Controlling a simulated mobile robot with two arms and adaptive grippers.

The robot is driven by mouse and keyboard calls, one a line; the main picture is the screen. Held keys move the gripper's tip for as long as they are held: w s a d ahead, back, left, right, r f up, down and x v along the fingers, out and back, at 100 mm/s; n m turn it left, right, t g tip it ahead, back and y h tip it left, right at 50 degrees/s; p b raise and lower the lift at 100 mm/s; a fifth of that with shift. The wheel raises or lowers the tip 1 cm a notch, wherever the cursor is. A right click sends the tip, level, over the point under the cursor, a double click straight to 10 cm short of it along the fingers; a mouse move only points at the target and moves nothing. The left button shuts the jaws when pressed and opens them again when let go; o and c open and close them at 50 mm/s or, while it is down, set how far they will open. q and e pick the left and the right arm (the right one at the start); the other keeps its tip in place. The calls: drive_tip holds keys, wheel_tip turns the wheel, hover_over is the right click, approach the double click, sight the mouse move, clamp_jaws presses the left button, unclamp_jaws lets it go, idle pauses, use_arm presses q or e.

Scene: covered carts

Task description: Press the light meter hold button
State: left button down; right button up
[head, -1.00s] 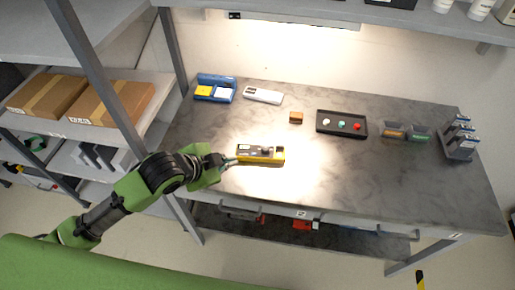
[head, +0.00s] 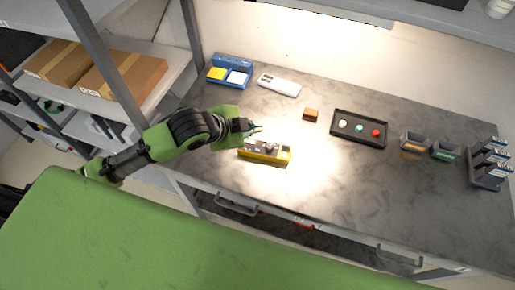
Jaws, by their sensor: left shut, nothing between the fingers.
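A yellow-cased device (head: 265,158), which looks like the light meter, lies on the grey bench near its front edge. Its top face carries grey and dark parts; the hold button is too small to make out. My left gripper (head: 257,129) is shut and empty, just beyond the device's far edge, near its left half. I cannot tell whether the fingertips touch it. My right gripper is not in view.
A white handheld device (head: 279,84) and a blue tray (head: 230,71) lie at the back left. A brown block (head: 311,114), a black button box (head: 359,128), small grey boxes (head: 415,142) and a grey rack (head: 487,167) stand rightward. The bench's front right is clear.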

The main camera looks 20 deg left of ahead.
use_arm(q)
drive_tip(key=f+b, duration=0.1)
drive_tip(key=b, duration=0.7)
hover_over(257, 150)
drive_tip(key=f, duration=0.5)
drive_tip(key=shift+s+f, duration=0.25)
drive_tip(key=shift+f, duration=0.15)
drive_tip(key=shift+a+f, duration=0.1)
drive_tip(key=shift+f, duration=0.8)
drive_tip(key=shift+f, duration=0.15)
drive_tip(key=shift+f, duration=0.35)
drive_tip(key=shift+f, duration=0.4)
idle(0.4)
drive_tip(key=shift+r+p, duration=0.85)
drive_tip(key=shift+p, duration=0.1)
